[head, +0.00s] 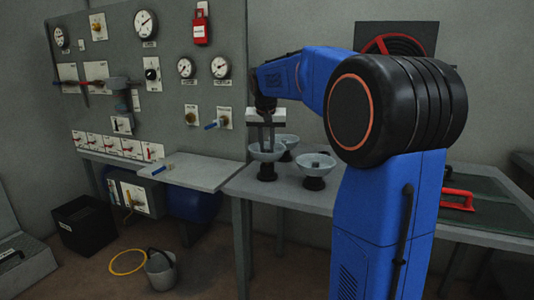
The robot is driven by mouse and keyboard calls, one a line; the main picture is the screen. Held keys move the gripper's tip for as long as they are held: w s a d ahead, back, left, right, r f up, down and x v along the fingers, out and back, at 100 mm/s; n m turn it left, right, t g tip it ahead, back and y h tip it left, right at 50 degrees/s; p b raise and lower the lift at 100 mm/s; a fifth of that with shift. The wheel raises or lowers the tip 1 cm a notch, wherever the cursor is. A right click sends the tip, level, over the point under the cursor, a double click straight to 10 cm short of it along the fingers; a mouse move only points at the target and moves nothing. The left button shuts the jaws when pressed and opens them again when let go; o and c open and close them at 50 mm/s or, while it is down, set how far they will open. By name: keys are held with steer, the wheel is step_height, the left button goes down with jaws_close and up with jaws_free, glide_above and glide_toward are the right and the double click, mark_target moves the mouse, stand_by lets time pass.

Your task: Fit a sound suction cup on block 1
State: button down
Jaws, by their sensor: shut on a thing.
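Three grey suction cups, bowl-shaped on dark bases, are at the grey table: a front-left one (267,174), a back one (290,155) and a right one (314,183). My gripper (267,148) points down with its fingers inside the bowl of the front-left cup. It is shut on that cup; the fingertips are partly hidden by the bowl. The front-left cup appears upright, and I cannot tell whether its base touches the table. Wear or damage on the cups is too small to tell. I cannot make out which part is block 1.
A grey panel (170,110) with gauges, valves and levers stands at the left. A light shelf (205,174) juts out below it. The table (290,198) carries the cups; a red handle (458,199) lies at its right. A bucket (160,271) and black bin (85,226) stand on the floor.

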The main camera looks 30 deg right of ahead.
mark_target(267, 150)
step_height(267, 150, up, 13)
steer(key=shift+f, duration=0.2)
stand_by(1.1)
